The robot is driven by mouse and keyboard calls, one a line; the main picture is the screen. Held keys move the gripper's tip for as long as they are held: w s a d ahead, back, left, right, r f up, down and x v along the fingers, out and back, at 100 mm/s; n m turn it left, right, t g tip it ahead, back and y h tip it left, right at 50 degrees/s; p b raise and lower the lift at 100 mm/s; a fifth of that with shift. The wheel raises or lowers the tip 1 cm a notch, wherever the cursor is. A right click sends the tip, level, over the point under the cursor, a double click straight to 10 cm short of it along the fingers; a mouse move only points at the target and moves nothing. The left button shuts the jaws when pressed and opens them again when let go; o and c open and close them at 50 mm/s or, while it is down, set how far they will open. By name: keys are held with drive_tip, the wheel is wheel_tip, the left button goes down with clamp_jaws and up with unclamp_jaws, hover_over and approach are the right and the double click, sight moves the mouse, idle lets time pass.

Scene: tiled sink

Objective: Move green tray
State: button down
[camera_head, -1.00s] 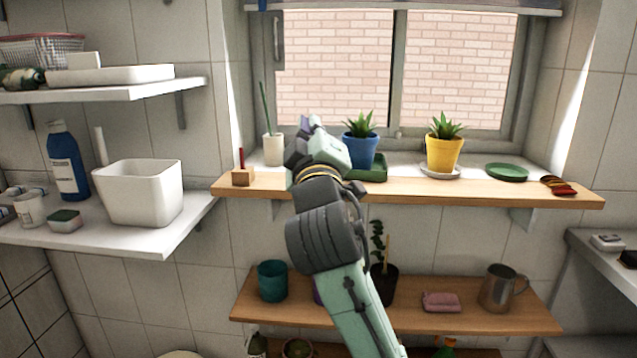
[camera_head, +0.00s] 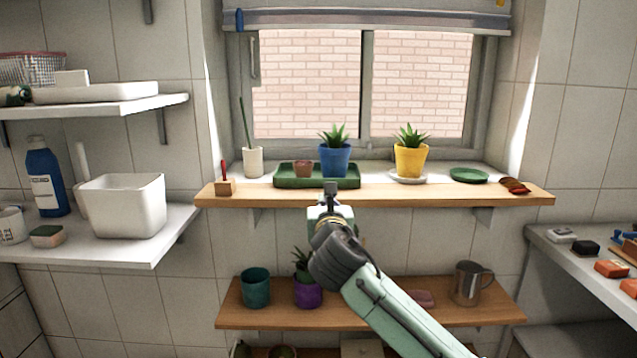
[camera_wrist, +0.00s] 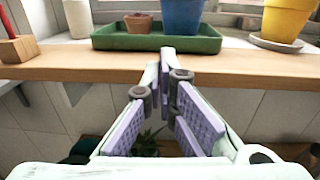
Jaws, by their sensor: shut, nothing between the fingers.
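The green tray (camera_head: 285,182) lies on the wooden window sill shelf, below the window. A blue pot with a spiky plant (camera_head: 335,160) stands on its right part, and a small terracotta pot (camera_head: 304,169) stands left of it. In the wrist view the tray (camera_wrist: 150,41) is just beyond the shelf's front edge, with the terracotta pot (camera_wrist: 138,22) and blue pot (camera_wrist: 182,15) on it. My gripper (camera_head: 331,188) is in front of the shelf edge, near the tray's right half. In the wrist view its fingers (camera_wrist: 166,55) meet at the tips, empty and apart from the tray.
On the sill shelf (camera_head: 440,193), a yellow pot on a white saucer (camera_head: 410,161), a green saucer (camera_head: 469,175), a white vase (camera_head: 253,162) and a wooden block (camera_head: 225,187) flank the tray. A lower shelf (camera_head: 400,315) holds pots and a metal mug (camera_head: 470,284).

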sight(321, 180)
drive_tip(key=w+p, duration=0.1)
drive_tip(key=w, duration=0.2)
drive_tip(key=w+p, duration=0.1)
drive_tip(key=w, duration=0.2)
drive_tip(key=w+p, duration=0.2)
drive_tip(key=w, duration=0.2)
drive_tip(key=shift+a+r, duration=0.15)
drive_tip(key=shift+a, duration=0.2)
drive_tip(key=shift+w, duration=0.6)
